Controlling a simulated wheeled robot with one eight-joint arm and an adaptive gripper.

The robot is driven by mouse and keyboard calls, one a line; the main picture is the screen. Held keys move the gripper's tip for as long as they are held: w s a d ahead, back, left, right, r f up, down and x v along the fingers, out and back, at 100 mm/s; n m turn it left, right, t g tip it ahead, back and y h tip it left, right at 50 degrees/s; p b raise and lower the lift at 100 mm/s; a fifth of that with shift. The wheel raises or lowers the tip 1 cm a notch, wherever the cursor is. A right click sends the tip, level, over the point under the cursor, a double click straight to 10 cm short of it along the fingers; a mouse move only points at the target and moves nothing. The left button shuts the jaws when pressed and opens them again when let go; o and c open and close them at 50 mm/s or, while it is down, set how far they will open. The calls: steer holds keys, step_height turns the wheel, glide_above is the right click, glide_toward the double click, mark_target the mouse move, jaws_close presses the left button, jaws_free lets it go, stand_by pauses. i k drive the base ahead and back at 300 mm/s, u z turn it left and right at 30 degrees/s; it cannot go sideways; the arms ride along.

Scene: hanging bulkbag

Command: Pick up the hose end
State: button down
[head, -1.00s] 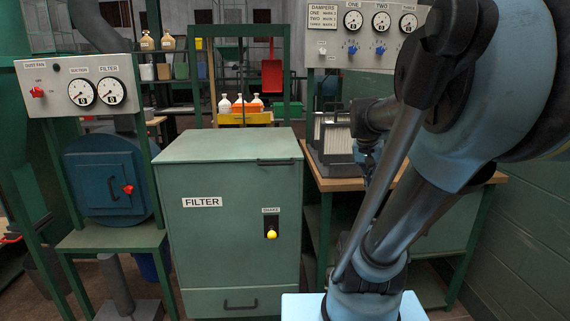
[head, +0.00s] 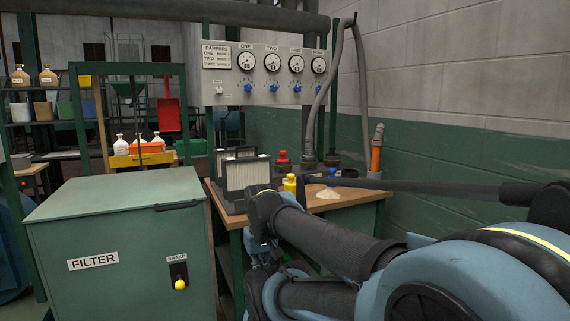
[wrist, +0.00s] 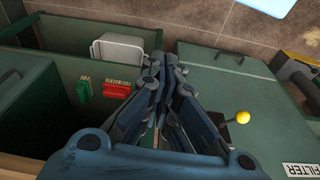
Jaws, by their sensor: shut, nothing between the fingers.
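A grey hose (head: 358,75) hangs over a hook at the top of the wall beside the damper panel. One side drops to the pipes behind the bench. The other drops toward an orange piece with a grey tip (head: 376,150) at the bench's back right; I cannot tell whether this is the hose end. My gripper is shut and empty in the wrist view (wrist: 165,65), its fingers together. It hangs between the filter cabinet and the bench, well apart from the hose. My arm hides part of the bench front.
The green filter cabinet (head: 120,225) stands left, with a yellow knob (head: 180,285). The wooden bench (head: 345,200) holds a grey filter unit (head: 245,172), a yellow object (head: 290,183), a red one (head: 283,160) and a pale heap (head: 328,194). The wall bounds the right.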

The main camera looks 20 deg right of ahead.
mark_target(309, 141)
steer(key=k, duration=0.5)
steer(key=z, duration=1.5)
steer(key=i, duration=1)
steer(key=u, duration=1.15)
steer(key=i, duration=0.3)
steer(key=z, duration=0.05)
